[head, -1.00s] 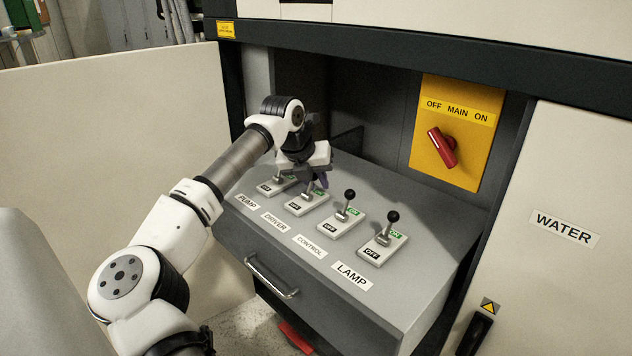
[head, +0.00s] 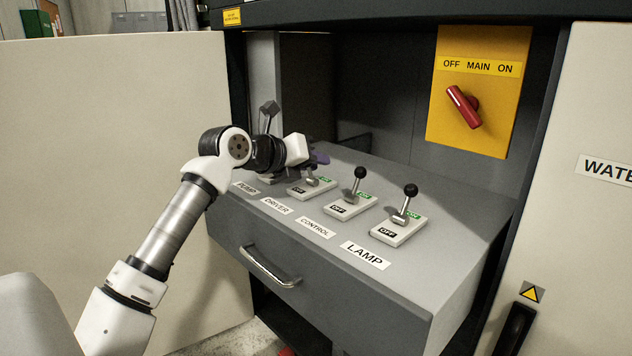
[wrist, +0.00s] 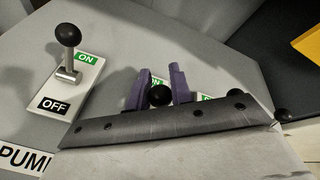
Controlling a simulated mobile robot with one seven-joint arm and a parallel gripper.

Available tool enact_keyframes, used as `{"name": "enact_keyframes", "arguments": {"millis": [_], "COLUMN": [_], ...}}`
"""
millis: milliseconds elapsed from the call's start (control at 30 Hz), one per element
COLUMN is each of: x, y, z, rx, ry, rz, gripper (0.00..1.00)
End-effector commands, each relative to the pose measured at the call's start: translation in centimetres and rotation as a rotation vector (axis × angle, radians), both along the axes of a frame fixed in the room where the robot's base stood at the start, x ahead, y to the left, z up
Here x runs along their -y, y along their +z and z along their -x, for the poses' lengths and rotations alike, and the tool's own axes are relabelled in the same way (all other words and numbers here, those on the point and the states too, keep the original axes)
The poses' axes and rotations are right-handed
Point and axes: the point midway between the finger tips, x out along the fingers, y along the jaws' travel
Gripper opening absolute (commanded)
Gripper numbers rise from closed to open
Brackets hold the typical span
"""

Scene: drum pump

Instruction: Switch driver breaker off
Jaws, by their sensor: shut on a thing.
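The driver breaker (head: 312,188) is the second lever switch from the left on the sloped grey console, above the DRIVER label (head: 276,206). My gripper (head: 318,158) is at the top of its lever, reaching in from the left. In the wrist view, the two purple fingers of my gripper (wrist: 160,90) stand on either side of the round black knob (wrist: 159,95) and are shut on it. The lever's stem is mostly hidden there, and I cannot tell its exact tilt. The driver's green ON tag shows partly behind the fingers.
The pump breaker (wrist: 72,80) stands left of my gripper in the wrist view. The control breaker (head: 350,200) and lamp breaker (head: 400,225) stand to the right. A yellow main switch panel (head: 478,90) is on the back wall. A drawer handle (head: 270,266) projects in front.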

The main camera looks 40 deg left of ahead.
Motion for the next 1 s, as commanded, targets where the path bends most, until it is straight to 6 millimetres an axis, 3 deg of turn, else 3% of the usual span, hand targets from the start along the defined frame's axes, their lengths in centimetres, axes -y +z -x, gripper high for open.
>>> {"name": "enact_keyframes", "arguments": {"millis": [300, 833, 867, 1000], "x": [-0.10, -0.13, -0.13, -0.12], "y": [-0.14, 0.07, 0.07, 0.05], "z": [0.54, 0.64, 0.64, 0.64], "rx": [0.123, 0.146, 0.146, 0.145], "ry": [0.001, 0.001, 0.001, 0.001], "rz": [0.013, 0.016, 0.016, 0.016], "gripper": [0.00, 0.00, 0.23, 0.41]}}
